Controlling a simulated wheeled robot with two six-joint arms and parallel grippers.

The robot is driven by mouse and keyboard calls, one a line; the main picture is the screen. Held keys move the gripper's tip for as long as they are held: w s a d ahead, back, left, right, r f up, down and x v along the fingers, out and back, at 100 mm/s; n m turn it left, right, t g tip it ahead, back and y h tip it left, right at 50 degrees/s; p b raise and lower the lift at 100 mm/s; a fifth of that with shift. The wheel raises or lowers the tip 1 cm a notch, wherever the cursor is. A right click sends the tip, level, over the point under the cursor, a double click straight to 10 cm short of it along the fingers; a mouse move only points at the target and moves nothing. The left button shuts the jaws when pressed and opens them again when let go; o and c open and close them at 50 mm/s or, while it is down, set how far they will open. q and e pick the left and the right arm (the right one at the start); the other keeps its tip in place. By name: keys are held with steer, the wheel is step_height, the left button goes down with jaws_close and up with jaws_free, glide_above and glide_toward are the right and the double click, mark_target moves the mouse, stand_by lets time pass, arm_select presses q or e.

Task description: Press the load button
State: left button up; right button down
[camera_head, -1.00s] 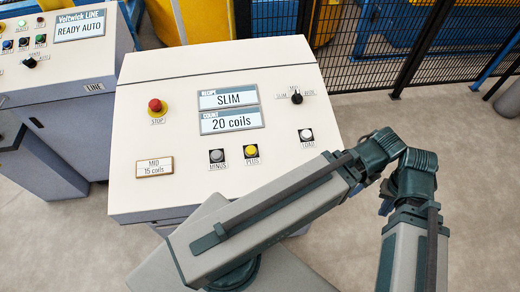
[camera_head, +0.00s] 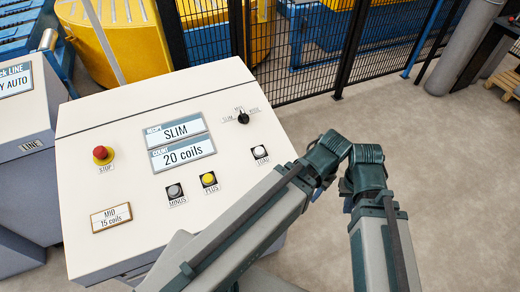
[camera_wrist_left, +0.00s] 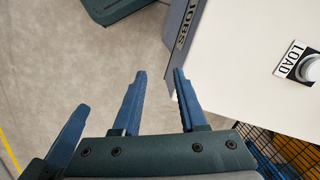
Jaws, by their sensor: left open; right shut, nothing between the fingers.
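The load button (camera_head: 260,152) is a round white button in a black square, labelled LOAD, on the right of the sloped cream panel (camera_head: 120,125). It also shows at the right edge of the left wrist view (camera_wrist_left: 312,68). My left gripper (camera_wrist_left: 157,72) is open and empty, its blue fingers beside the panel's edge and apart from the button. In the head view it is mostly hidden behind its wrist. My right gripper (camera_head: 347,207) is shut and empty, to the right of the left one, with only a small blue part showing. Nothing touches the button.
The panel also has a red stop button (camera_head: 102,154), a grey minus button (camera_head: 174,190), a yellow plus button (camera_head: 208,179) and a selector knob (camera_head: 243,118). The displays read SLIM and 20 coils. A black mesh fence (camera_head: 300,50) stands behind.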

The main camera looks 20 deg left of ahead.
arm_select(q)
jaws_close()
stand_by(1.5)
